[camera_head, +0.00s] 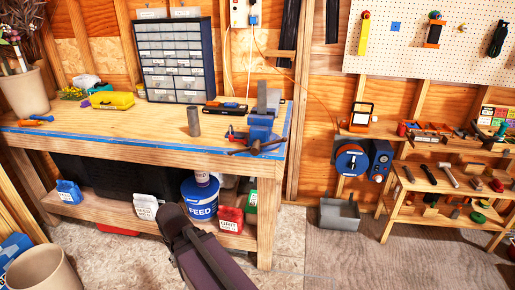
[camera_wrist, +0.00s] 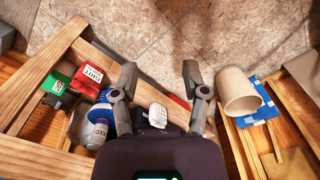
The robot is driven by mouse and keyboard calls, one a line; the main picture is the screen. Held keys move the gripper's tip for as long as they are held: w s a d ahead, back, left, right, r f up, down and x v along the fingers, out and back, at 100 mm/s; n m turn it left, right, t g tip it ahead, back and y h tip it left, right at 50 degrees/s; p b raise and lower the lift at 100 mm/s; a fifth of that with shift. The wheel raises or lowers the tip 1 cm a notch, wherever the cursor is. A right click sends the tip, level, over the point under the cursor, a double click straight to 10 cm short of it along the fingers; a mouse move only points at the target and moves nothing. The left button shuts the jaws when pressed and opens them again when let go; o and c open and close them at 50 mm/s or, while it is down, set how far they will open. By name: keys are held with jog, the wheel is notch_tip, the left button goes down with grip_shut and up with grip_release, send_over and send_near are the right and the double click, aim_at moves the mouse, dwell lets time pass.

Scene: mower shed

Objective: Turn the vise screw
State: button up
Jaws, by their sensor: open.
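The blue vise (camera_head: 262,124) is mounted at the right front corner of the wooden workbench (camera_head: 120,132). Its vise screw (camera_head: 257,147) with a crossbar handle sticks out past the bench's front edge. In the head view my arm rises from the bottom middle, and its end lies in front of the lower shelf, below and left of the screw, apart from it. In the wrist view my gripper (camera_wrist: 157,85) is open and empty, with its two fingers spread wide. The vise does not show in the wrist view.
A grey metal cylinder (camera_head: 193,122) stands on the bench left of the vise. A red grit bag (camera_head: 231,218) and a blue feed bucket (camera_head: 200,199) sit on the lower shelf. A beige pot (camera_head: 42,272) stands at the lower left.

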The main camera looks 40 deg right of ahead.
jog(key=shift+o, duration=1.3)
jog(key=m+t+h+b, duration=0.4)
jog(key=m+t+h, duration=0.9)
jog(key=m, duration=0.8)
send_near(257, 147)
jog(key=shift+a+f+g+h, duration=0.3)
jog(key=shift+a+f+g, duration=0.35)
jog(key=shift+a, duration=0.25)
jog(key=shift+w+d, duration=0.1)
jog(key=shift+w, duration=0.05)
jog(key=x, duration=1.3)
jog(key=shift+w+d, duration=0.15)
jog(key=shift+w, duration=0.05)
